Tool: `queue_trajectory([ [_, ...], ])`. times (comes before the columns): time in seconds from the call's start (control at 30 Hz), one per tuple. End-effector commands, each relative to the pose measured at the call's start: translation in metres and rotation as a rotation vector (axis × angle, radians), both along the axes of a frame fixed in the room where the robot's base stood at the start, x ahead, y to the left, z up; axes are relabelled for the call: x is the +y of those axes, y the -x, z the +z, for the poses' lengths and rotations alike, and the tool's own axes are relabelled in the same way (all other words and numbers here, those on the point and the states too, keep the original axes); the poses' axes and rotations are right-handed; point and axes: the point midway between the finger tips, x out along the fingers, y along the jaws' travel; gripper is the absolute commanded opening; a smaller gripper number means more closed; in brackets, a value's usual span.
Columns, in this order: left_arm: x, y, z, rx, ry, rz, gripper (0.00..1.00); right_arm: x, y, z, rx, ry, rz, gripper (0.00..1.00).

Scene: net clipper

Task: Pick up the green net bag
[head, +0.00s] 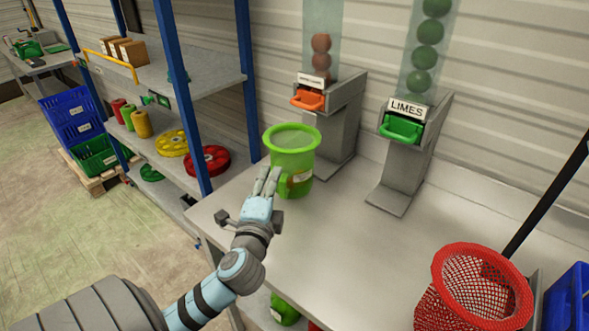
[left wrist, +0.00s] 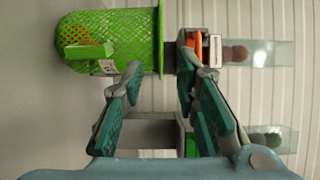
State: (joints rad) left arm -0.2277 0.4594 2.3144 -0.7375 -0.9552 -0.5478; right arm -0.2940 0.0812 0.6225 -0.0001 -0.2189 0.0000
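The green net bag (head: 291,150) stands upright on the grey worktable, near its back left, with its round rim open at the top. It has a small pale label and a green tab on its side. In the left wrist view the bag (left wrist: 125,38) lies sideways at the upper left, its rim towards the picture's middle. My left gripper (head: 267,182) is in front of the bag in the head view and covers part of its lower left side. In the left wrist view its fingers (left wrist: 158,75) are apart with nothing between them. My right gripper is not in view.
Behind the bag stand a dispenser with an orange tray (head: 308,100) and a limes dispenser with a green tray (head: 402,128). A red net basket (head: 474,290) stands at the front right beside a blue crate (head: 570,300). Shelves with blue posts (head: 180,90) are left. The table's middle is clear.

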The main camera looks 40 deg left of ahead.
Motion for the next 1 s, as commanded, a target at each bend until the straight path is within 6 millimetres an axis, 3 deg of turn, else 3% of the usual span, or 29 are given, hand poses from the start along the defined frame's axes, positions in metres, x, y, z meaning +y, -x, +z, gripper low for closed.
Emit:
queue_trajectory([
  [0.1,0.014,-0.027,0.002,-0.002,-0.001,-0.001,0.28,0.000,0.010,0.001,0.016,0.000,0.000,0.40],
  [0.2,0.022,-0.039,0.000,-0.001,0.001,-0.002,0.28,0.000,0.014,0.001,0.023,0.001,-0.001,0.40],
  [0.5,0.045,-0.083,0.001,0.000,0.001,0.000,0.28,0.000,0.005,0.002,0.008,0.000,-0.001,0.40],
  [0.73,0.047,-0.087,0.000,0.001,0.002,0.000,0.28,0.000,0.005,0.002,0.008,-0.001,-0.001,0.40],
  [0.9,0.047,-0.087,0.000,0.002,0.002,0.000,0.03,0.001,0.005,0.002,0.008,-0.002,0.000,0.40],
  [1.0,0.047,-0.087,0.000,0.002,0.002,0.000,0.00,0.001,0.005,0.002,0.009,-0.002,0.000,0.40],
])
